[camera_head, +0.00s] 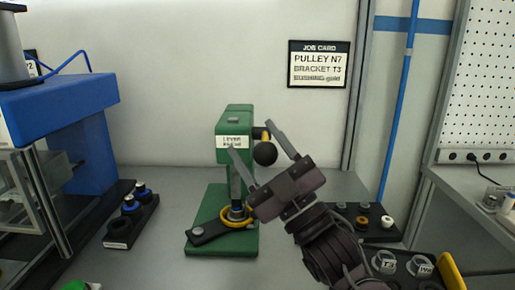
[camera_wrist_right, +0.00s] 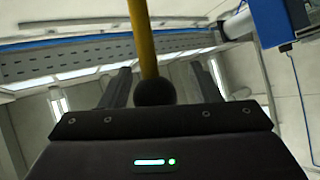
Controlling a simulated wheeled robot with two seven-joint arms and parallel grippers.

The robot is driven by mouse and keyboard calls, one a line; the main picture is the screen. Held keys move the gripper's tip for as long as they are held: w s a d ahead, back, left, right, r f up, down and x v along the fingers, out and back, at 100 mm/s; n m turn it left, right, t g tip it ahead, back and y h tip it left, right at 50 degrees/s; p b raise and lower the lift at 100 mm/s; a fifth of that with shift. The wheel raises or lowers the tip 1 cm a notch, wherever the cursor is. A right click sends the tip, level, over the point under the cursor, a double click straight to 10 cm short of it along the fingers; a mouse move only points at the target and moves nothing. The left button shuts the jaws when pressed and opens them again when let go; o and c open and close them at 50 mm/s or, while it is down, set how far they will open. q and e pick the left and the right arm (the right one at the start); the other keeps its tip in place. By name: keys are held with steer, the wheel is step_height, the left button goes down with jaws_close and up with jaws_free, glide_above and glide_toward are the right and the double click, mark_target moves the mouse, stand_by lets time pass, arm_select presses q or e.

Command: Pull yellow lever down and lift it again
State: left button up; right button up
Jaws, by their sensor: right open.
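A green press (camera_head: 234,135) stands upright on the bench in the middle of the head view. Its yellow lever (camera_head: 265,136) shows at the right of the press head and ends in a black ball knob (camera_head: 265,154). In the right wrist view the yellow lever (camera_wrist_right: 145,45) runs down to the black knob (camera_wrist_right: 155,92), between the two fingers. My right gripper (camera_head: 255,138) is open, with its fingers pointing up and left and the knob between them in the picture. Contact cannot be told. My left gripper is not in view.
A yellow ring (camera_head: 238,217) sits at the press base beside a dark flat bar (camera_head: 208,233). A dark tray with blue-topped parts (camera_head: 130,215) lies left, below a blue machine (camera_head: 70,115). A parts tray (camera_head: 365,222) lies right.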

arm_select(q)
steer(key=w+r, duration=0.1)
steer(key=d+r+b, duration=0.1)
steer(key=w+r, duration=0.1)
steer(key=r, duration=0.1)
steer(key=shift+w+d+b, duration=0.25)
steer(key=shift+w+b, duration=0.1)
arm_select(e)
steer(key=v, duration=0.7)
steer(key=shift+s+d+f, duration=0.15)
steer(key=shift+d+f, duration=0.05)
steer(key=shift+f, duration=0.05)
steer(key=shift+r, duration=0.1)
